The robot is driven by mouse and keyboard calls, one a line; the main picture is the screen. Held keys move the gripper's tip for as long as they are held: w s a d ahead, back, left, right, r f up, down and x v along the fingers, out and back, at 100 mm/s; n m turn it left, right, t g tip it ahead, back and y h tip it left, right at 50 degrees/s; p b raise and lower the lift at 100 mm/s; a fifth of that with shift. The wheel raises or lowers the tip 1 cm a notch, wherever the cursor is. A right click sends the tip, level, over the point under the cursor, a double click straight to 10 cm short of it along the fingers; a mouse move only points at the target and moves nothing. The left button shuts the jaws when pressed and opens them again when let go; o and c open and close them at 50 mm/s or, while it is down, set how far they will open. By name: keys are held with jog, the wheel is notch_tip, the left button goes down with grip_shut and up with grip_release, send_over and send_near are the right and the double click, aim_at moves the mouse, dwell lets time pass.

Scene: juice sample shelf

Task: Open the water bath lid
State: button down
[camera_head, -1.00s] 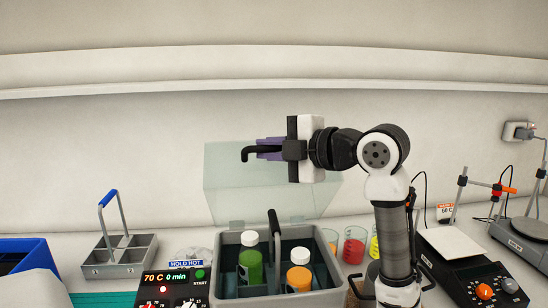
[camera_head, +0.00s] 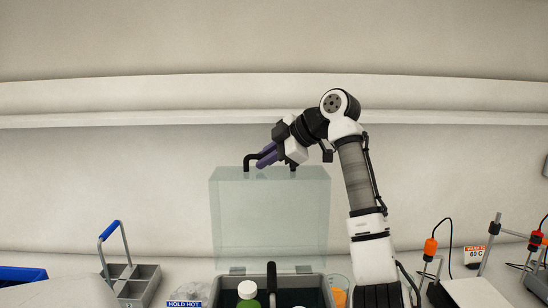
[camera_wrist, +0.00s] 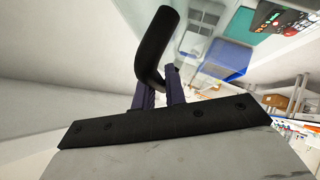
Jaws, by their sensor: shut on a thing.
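The water bath (camera_head: 310,281) is a grey tub at the bottom middle of the head view, partly cut off by the frame edge. Its clear lid (camera_head: 270,220) stands raised and roughly upright at the tub's back edge, on hinges. A black handle (camera_head: 249,161) sits on the lid's top edge. My gripper (camera_head: 264,160) has its purple fingers shut on this handle. In the wrist view, the handle (camera_wrist: 155,45) curves out from between the purple fingers (camera_wrist: 160,90). A green bottle with a white cap (camera_head: 247,292) is inside the tub.
A grey divided carrier with a blue handle (camera_head: 109,231) stands left of the bath, near a blue bin (camera_head: 20,275). Stands and probes (camera_head: 500,240) are at the far right. A wall ledge (camera_head: 150,119) runs behind.

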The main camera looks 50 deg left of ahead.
jog(key=shift+w+a+f, duration=0.15)
jog(key=shift+w+a, duration=0.1)
dwell(0.3)
jog(key=c, duration=1.7)
grip_release()
jog(key=shift+w+a+f, duration=0.1)
jog(key=b+v, duration=0.2)
jog(key=v, duration=1.2)
jog(key=shift+w+a, duration=0.1)
